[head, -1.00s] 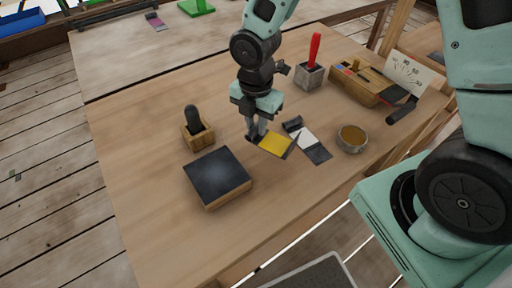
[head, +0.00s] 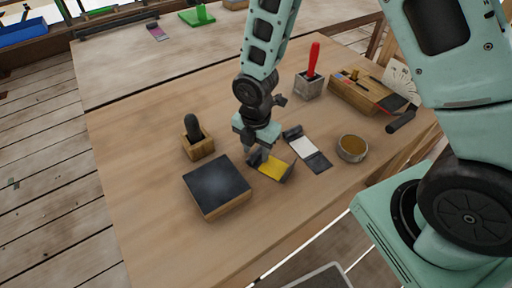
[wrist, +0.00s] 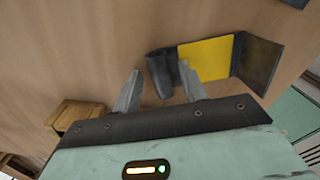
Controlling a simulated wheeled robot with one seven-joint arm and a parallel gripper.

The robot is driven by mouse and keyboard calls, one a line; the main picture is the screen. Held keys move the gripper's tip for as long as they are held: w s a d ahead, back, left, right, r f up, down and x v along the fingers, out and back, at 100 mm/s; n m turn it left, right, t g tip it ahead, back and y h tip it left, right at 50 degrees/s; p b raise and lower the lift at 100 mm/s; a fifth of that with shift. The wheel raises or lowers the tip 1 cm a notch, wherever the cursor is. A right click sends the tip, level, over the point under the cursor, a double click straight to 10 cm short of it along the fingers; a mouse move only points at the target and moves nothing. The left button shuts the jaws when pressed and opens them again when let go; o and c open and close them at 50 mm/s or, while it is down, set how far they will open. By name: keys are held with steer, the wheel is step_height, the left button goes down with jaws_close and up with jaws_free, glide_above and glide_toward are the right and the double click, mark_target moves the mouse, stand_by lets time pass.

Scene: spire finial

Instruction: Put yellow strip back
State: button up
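The yellow strip (head: 272,168) has a yellow middle and dark ends. In the head view it is in the middle of the table, right of the dark-topped block. In the wrist view the yellow strip (wrist: 205,60) shows a raised, curled dark end (wrist: 161,72) and a dark flap at its other end. My gripper (head: 253,157) is at the curled left end. In the wrist view my gripper's fingers (wrist: 160,90) stand apart with the curled end between them. The right finger looks close against it; a gap shows at the left. A firm hold cannot be made out.
A similar white strip (head: 304,148) lies just behind and right. A dark-topped block (head: 217,186) is at the left, with a wooden holder (head: 199,144) behind it. A round bowl (head: 351,149) stands right. Farther back are a red-handled tool (head: 313,60) and a wooden box (head: 360,92).

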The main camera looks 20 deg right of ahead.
step_height(320, 180, up, 12)
steer(key=s+a+r+m, duration=0.2)
steer(key=s+r+m, duration=0.2)
steer(key=s+m, duration=0.4)
steer(key=s+a+r+m, duration=0.2)
steer(key=s+r+m, duration=0.2)
steer(key=s+m, duration=0.5)
steer(key=shift+s+r+y+p, duration=0.3)
steer(key=shift+s+r+p, duration=0.05)
steer(key=shift+s, duration=0.25)
steer(key=shift+a, duration=0.1)
stand_by(0.3)
